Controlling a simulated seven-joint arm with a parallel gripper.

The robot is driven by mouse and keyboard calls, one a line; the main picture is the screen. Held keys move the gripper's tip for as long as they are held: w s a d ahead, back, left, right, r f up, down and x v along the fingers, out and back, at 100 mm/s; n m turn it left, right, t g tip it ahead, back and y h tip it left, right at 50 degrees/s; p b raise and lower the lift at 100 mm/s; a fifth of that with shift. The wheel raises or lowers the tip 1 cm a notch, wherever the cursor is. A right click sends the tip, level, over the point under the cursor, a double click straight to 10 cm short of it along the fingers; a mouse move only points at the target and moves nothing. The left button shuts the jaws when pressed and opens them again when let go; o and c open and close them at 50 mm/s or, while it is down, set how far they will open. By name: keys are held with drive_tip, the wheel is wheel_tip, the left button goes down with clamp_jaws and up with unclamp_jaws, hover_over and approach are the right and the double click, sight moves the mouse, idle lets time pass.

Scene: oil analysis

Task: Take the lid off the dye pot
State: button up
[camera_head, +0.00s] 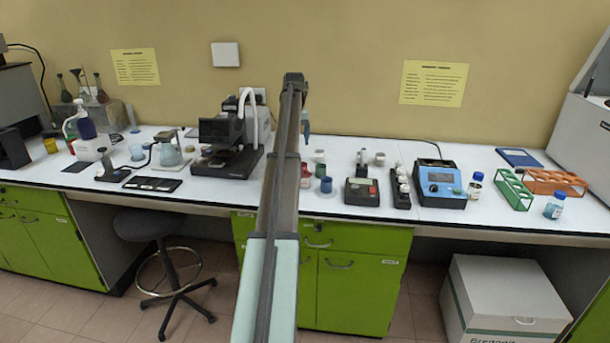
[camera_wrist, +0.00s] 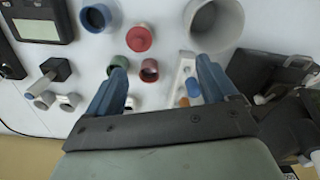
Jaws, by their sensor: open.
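Small dye pots stand close together on the white bench. In the wrist view a blue pot (camera_wrist: 97,18), a green pot (camera_wrist: 119,64) and a dark red pot (camera_wrist: 149,70) show round open-looking tops. A red round piece (camera_wrist: 139,38) with a darker centre looks like a lid; I cannot tell whether it sits on a pot. The blue pot (camera_head: 326,184) and green pot (camera_head: 320,170) also show in the head view, right of my arm. My gripper (camera_wrist: 162,66) is open and empty above the pots, its blue fingers apart, with the dark red pot between them in the picture.
A large grey-white cup (camera_wrist: 214,24) stands beside the pots. A black device with a screen (camera_wrist: 38,28) and several small white-and-grey items lie nearby. The microscope-like machine (camera_head: 228,145) stands left of my arm; a blue instrument (camera_head: 440,184) stands further right.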

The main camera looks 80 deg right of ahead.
sight(305, 169)
drive_tip(key=s+d, duration=0.2)
drive_tip(key=s, duration=0.2)
drive_tip(key=shift+m, duration=0.3)
drive_tip(key=f, duration=1.3)
drive_tip(key=shift+w+a, duration=0.1)
drive_tip(key=shift+a, duration=0.1)
drive_tip(key=shift+c, duration=0.5)
drive_tip(key=c, duration=1)
drive_tip(key=shift+r, duration=0.1)
